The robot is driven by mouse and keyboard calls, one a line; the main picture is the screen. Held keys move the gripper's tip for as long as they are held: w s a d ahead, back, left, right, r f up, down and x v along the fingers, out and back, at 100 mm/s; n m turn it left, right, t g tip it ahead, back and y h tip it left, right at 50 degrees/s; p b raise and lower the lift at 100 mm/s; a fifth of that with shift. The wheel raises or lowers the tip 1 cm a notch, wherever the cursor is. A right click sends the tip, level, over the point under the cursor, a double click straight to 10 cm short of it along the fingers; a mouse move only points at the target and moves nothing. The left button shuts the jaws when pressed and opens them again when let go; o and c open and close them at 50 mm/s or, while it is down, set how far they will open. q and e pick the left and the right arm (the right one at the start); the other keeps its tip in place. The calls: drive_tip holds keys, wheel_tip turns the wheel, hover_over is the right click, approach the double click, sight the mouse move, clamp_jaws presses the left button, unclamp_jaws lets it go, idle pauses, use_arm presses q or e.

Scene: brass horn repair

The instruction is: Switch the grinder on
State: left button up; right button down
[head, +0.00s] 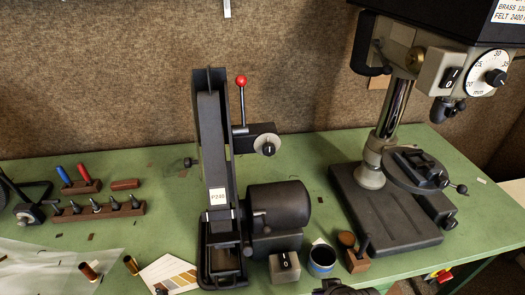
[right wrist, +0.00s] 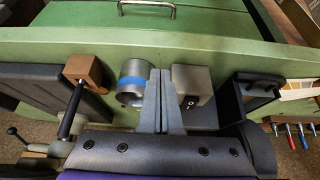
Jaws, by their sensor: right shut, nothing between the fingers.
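The belt grinder (head: 215,150) stands mid-table, with a tall dark belt arm, a P240 label and a black motor (head: 278,205). A small grey switch box (head: 285,267) with a dark rocker marked with a white sign sits in front of the motor. It also shows in the right wrist view (right wrist: 196,92), just right of my right gripper (right wrist: 160,75). That gripper is shut and empty, its fingertips between the switch box and a metal cup. I cannot tell whether it touches the box. A dark part of my right arm shows at the head view's bottom edge. My left gripper is out of view.
The metal cup with a blue band (head: 321,259) and a wooden block with a dark-handled tool (head: 356,259) stand right of the box. A drill press (head: 385,210) fills the right. Abrasive sheets (head: 168,272) and small tools lie left on the green table (head: 330,150).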

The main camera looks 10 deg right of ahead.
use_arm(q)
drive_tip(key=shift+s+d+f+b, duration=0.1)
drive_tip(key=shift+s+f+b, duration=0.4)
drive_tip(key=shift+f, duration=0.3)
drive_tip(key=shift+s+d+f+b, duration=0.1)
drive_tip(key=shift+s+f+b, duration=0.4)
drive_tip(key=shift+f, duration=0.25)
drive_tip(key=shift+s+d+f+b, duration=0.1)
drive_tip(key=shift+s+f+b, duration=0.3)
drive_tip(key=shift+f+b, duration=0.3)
use_arm(e)
wheel_tip(320, 180, up, 15)
drive_tip(key=g, duration=0.6)
hover_over(284, 256)
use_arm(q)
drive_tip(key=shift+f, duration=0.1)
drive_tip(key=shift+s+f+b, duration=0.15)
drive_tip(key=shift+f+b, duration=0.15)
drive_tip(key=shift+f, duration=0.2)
use_arm(e)
wheel_tip(284, 256, down, 14)
